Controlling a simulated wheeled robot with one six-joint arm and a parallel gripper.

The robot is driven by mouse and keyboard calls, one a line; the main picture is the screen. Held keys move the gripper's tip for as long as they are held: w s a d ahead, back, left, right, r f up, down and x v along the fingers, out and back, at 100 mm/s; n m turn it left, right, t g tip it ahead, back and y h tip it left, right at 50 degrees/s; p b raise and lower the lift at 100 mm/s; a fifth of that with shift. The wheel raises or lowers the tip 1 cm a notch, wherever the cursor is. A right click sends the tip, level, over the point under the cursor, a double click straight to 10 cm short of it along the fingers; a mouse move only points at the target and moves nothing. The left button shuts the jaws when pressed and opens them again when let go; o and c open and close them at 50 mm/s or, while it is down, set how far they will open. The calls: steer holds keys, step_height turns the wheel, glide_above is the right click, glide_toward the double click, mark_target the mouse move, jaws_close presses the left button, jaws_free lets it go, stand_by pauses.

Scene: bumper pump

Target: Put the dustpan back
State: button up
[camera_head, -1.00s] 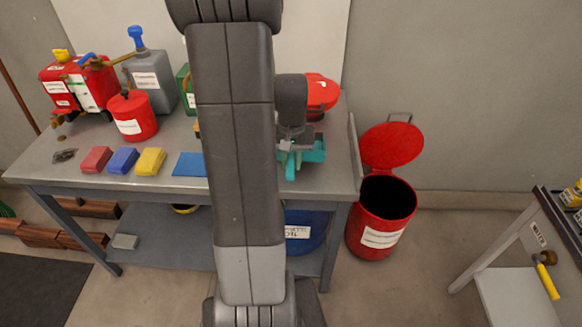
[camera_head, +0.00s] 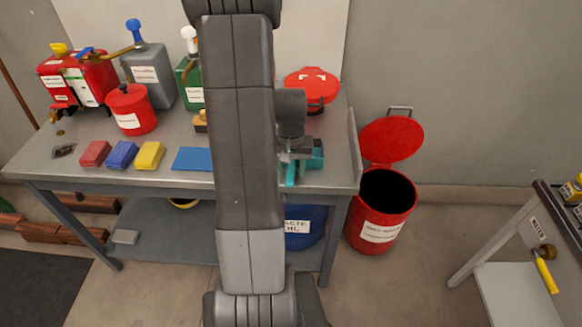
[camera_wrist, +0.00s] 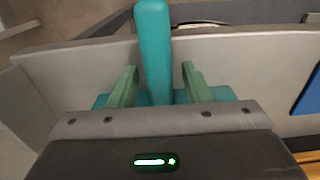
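The teal dustpan (camera_head: 316,160) is at the right end of the grey workbench, partly hidden by my arm in the head view. In the wrist view its teal handle (camera_wrist: 153,45) runs up between the two green fingers of my gripper (camera_wrist: 160,85). The fingers stand on either side of the handle, with a visible gap at the right finger; the left finger is very near it. In the head view my gripper (camera_head: 293,157) is low at the dustpan, and its fingertips cannot be made out.
The workbench (camera_head: 235,180) holds red, blue and yellow blocks (camera_head: 122,155), a blue mat (camera_head: 192,159), a red can (camera_head: 131,110), several jugs and a round red item (camera_head: 312,88). An open red bin (camera_head: 375,225) stands right of it. Another table (camera_head: 510,235) is at far right.

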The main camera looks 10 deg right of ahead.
steer(key=shift+r, duration=0.1)
step_height(320, 180, up, 12)
steer(key=shift+p, duration=0.3)
stand_by(0.3)
steer(key=shift+c, duration=0.4)
stand_by(0.9)
